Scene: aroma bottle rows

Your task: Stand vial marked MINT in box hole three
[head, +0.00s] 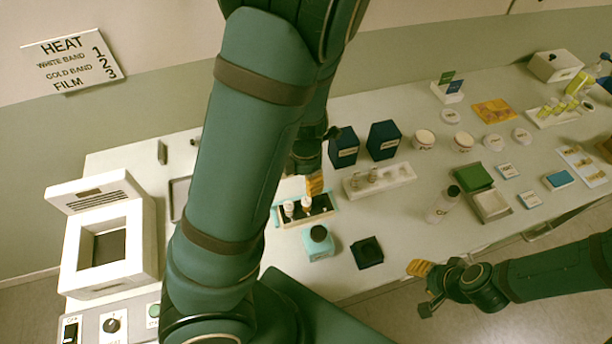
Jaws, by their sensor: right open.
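A small pale box with a dark top (324,217) stands on the counter left of centre. Two small white-topped vials (289,208) stand in its left part; their markings are too small to read, so I cannot tell which is MINT. My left gripper (315,186) points down over the right part of this box. Its orange fingertips look close together, and whether they hold a vial is hidden. A white rack (404,175) behind it holds small clear vials. My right gripper (422,287) is open and empty, in front of the counter edge.
Dark blue boxes (383,140) stand behind the rack. A white open-lidded machine (105,240) is at left. A clear bottle (441,205) stands right of centre.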

